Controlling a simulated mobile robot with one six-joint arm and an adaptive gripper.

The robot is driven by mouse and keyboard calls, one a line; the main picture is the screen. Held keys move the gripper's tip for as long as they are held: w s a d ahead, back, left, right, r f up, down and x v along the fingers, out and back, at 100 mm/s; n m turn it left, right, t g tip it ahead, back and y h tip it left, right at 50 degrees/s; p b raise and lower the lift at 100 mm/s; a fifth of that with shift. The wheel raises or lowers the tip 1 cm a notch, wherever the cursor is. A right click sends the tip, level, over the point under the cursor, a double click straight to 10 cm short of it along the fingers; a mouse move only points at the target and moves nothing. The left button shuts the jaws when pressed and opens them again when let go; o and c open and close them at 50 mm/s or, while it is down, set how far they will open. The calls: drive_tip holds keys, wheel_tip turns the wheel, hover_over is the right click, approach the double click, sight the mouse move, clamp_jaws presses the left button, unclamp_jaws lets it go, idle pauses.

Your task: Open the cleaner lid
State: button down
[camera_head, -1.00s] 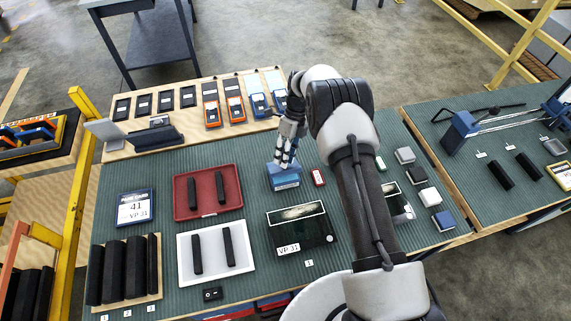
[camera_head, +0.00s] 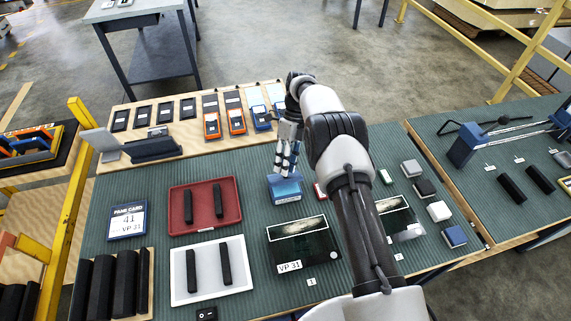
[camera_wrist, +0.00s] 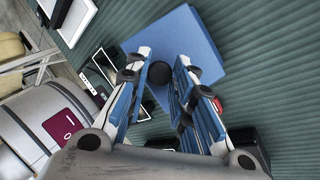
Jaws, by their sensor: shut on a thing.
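The cleaner is a small blue box (camera_head: 284,191) on the green ribbed mat, with a label on its front. My gripper (camera_head: 283,174) reaches down onto its top from behind. In the wrist view, the square blue lid (camera_wrist: 190,38) shows with a round black knob (camera_wrist: 160,74) at its middle. My gripper (camera_wrist: 160,82) has one finger on each side of the knob and is shut on it. I cannot tell whether the lid is raised from the box.
A red tray (camera_head: 204,205) and a white tray (camera_head: 211,272), each with two black bars, lie left of the cleaner. A dark VP 31 panel (camera_head: 301,244) lies in front. A red item (camera_head: 320,190) is close on the right, partly behind my arm. Several handheld devices line the back shelf.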

drive_tip(key=c, duration=1.4)
unclamp_jaws()
wheel_tip(320, 180, up, 10)
drive_tip(key=shift+s+f, duration=0.1)
drive_tip(key=shift+s, duration=0.05)
